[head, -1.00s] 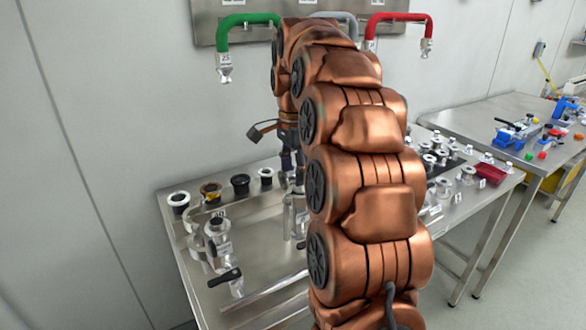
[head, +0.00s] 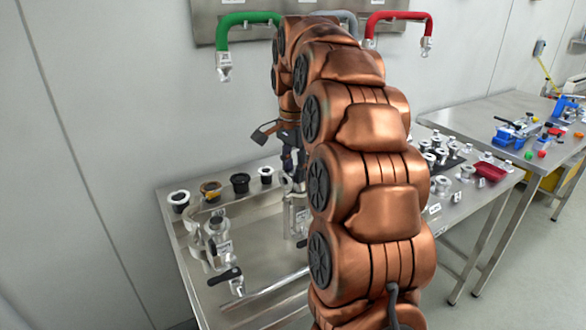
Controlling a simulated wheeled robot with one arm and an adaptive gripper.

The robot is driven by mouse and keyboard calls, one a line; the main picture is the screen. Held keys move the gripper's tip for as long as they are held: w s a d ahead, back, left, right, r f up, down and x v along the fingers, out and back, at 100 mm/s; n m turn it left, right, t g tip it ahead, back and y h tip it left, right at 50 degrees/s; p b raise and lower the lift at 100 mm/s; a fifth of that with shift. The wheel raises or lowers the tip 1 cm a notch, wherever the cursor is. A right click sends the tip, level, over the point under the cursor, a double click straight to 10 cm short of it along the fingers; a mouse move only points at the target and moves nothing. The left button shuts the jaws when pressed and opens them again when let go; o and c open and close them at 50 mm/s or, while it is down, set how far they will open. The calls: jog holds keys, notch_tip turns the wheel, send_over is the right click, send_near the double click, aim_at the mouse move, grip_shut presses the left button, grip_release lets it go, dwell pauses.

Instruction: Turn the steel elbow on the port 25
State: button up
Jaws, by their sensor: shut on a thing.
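My gripper (head: 295,165) points down over the steel bench, partly hidden behind my copper-coloured arm. It is shut on a steel piece (head: 289,184), which appears to be the steel elbow; its shape is mostly hidden. Below it stands a steel port (head: 301,220) with a white label too small to read. Another steel fitting (head: 216,242) with a label and a black-handled lever (head: 229,275) stands to the left. The one label that seems to read 25 is on the steel end (head: 224,66) of the green pipe on the wall.
Several dark and pale ring-topped cups (head: 240,184) stand along the bench's back left edge. Green, grey and red (head: 400,16) pipes hang on a wall panel above. Small steel parts and a red tray (head: 490,171) lie right of my arm. A second bench (head: 480,118) stands further right.

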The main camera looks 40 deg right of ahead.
dwell(0.3)
jog(key=shift+s+n, duration=0.2)
jog(key=shift+n, duration=1.2)
jog(key=shift+s+d+n+p, duration=0.1)
jog(key=shift+n+p, duration=0.2)
jog(key=shift+n, duration=0.5)
jog(key=shift+s+n, duration=0.1)
jog(key=shift+n, duration=0.4)
jog(key=shift+s+d+n+p, duration=0.15)
jog(key=shift+n+p, duration=0.2)
jog(key=shift+n, duration=0.95)
jog(key=shift+s+d+n+p, duration=0.15)
jog(key=shift+n+p, duration=0.2)
jog(key=shift+n, duration=0.95)
